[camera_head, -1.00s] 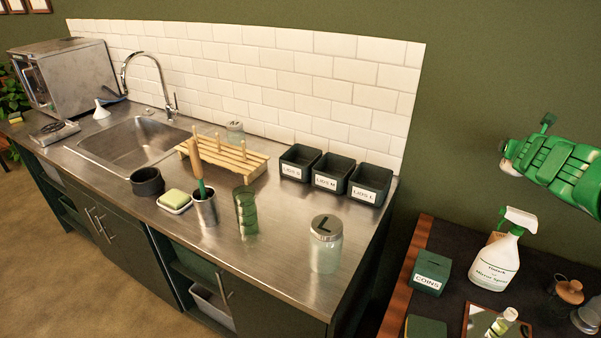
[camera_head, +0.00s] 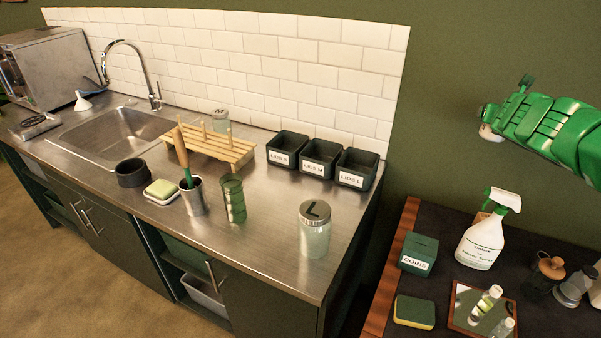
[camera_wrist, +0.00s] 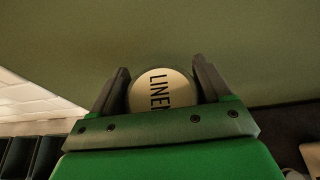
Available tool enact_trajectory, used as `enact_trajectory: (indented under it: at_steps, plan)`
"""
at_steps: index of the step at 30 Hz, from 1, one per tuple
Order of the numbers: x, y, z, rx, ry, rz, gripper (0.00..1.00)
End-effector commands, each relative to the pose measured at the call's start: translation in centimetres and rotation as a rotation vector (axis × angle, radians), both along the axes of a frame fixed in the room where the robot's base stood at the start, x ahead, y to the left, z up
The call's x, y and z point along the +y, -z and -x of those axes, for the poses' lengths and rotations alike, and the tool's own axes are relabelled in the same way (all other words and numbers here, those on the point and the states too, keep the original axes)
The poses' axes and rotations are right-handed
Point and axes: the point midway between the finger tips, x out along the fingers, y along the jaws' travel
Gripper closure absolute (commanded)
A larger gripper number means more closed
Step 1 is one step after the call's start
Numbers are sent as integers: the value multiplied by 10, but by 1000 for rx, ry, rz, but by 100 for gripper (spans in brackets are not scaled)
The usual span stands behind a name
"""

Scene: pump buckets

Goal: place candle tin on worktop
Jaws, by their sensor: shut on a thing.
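The candle tin (camera_wrist: 160,92) is a round pale tin with "LINEN" in dark letters on its face. It sits between the two dark fingers of my gripper (camera_wrist: 163,80), which is shut on it. In the head view my green arm comes in from the right edge, and my gripper (camera_head: 490,122) is up against the green wall, right of the worktop (camera_head: 265,235) and above the dark side table. Only a small pale part of the tin (camera_head: 489,133) shows there. The worktop is steel, with bare room at its front right.
On the worktop stand a jar marked L (camera_head: 314,232), a green glass (camera_head: 232,200), a utensil pot (camera_head: 192,197), three lid bins (camera_head: 321,168), a wooden rack (camera_head: 210,145), a soap dish (camera_head: 162,194) and a dark bowl (camera_head: 131,175). A spray bottle (camera_head: 483,243) stands on the side table.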

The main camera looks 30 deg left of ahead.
Motion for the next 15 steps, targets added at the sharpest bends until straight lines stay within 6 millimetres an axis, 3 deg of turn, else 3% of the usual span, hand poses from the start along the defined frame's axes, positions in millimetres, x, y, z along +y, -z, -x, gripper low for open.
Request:
enact_trajectory:
  at_steps: [8,11,15]
  plan:
    - [47,6,13,-2,-27,0,58]
    - [77,9,23,-2,-42,0,58]
    - [131,15,46,-2,-74,-1,58]
